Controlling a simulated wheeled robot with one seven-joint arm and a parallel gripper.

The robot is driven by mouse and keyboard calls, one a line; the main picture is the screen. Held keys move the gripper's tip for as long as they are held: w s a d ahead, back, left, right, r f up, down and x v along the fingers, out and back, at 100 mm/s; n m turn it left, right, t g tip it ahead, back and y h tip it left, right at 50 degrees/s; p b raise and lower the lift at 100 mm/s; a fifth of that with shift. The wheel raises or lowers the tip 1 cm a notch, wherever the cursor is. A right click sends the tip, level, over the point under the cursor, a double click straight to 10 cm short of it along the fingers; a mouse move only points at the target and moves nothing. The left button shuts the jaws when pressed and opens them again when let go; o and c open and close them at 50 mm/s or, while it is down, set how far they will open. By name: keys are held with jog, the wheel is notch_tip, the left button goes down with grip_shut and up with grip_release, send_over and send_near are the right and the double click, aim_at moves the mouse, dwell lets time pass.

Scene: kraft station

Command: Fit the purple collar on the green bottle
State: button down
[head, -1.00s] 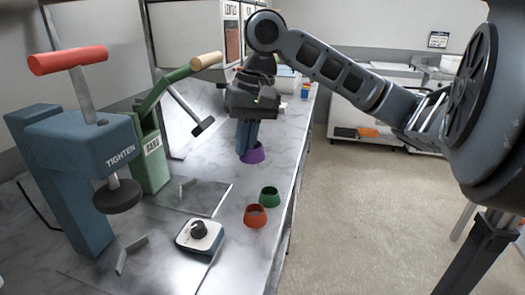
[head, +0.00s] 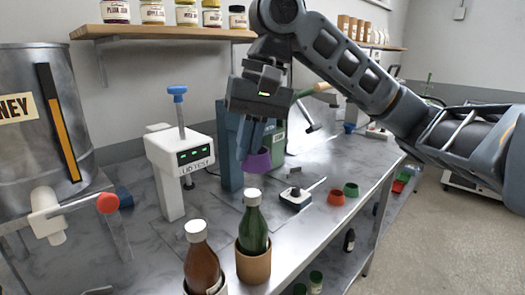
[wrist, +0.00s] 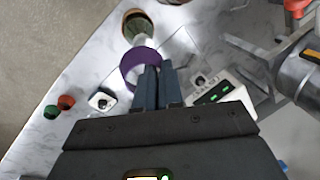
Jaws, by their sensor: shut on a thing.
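The bottle stands upright in a brown cup-like holder (head: 254,265). The collar is not around the bottle's neck in the head view.
A brown bottle (head: 202,262) with a white cap stands left of the green one. A jar shelf (head: 165,34) is above.

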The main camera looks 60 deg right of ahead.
aim_at(244, 166)
jog(key=shift+a+r, duration=0.1)
jog(key=shift+a, duration=0.55)
jog(key=b+x, duration=0.3)
jog(key=shift+s+d+f+b, duration=0.15)
jog(key=shift+d+f+b, duration=0.1)
jog(key=shift+f+b, duration=0.05)
jog(key=shift+b+x, duration=0.5)
jog(key=shift+x, duration=0.6)
jog(key=shift+s+d, duration=0.15)
jog(key=shift+s, duration=0.05)
jog(key=shift+p, duration=0.35)
jog(key=shift+f, duration=0.1)
